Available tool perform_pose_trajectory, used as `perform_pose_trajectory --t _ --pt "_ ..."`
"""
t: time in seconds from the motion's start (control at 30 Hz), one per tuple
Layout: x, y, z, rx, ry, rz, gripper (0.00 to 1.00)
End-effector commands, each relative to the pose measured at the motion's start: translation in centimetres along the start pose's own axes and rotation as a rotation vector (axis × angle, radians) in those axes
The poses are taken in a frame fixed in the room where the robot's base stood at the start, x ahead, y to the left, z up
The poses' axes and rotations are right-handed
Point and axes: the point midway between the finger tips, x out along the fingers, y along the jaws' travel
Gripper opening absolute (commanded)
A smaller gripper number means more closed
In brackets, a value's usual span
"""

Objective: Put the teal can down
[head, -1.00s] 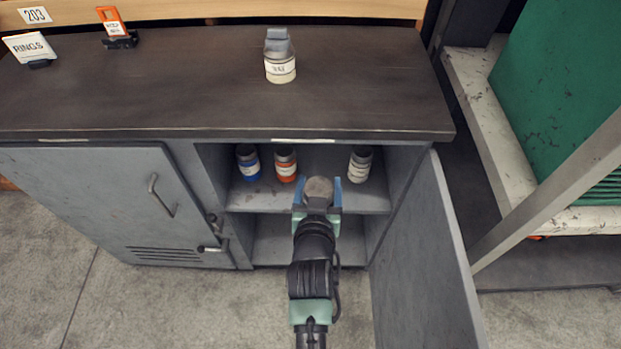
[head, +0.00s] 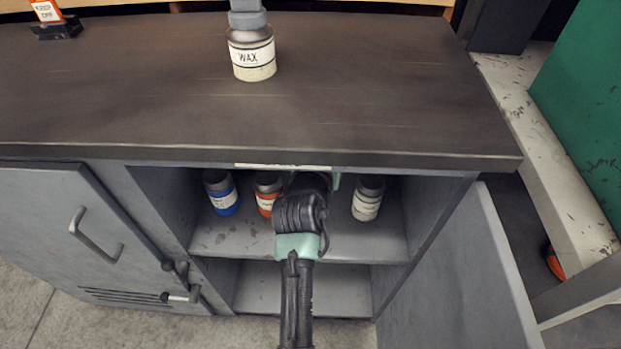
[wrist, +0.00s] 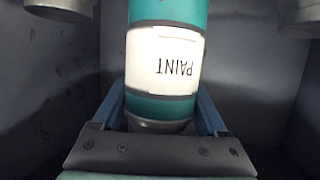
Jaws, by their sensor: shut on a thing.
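The teal can (wrist: 166,105) fills the middle of the wrist view. It has a white label reading PAINT, upside down in that view, and a grey end near my gripper. My gripper (wrist: 165,118) is shut on it, with a blue finger on each side. In the head view my arm reaches into the open cabinet (head: 226,240), above its upper shelf. My arm and the worktop hide the can and most of the gripper there. I cannot tell whether the can touches the shelf.
On the upper shelf stand a blue-banded can (head: 221,193) and an orange-banded can (head: 267,192) left of my arm, and a white-labelled can (head: 368,198) to the right. The open door (head: 455,270) stands at right. A WAX bottle (head: 251,50) stands on the worktop (head: 140,85).

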Motion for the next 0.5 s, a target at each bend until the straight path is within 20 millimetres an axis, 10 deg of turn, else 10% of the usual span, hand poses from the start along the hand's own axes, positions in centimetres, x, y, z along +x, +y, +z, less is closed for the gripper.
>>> perform_pose_trajectory --t 0.5 --pt "2.3 0.0 6.4 -0.001 0.002 -0.001 0.00"
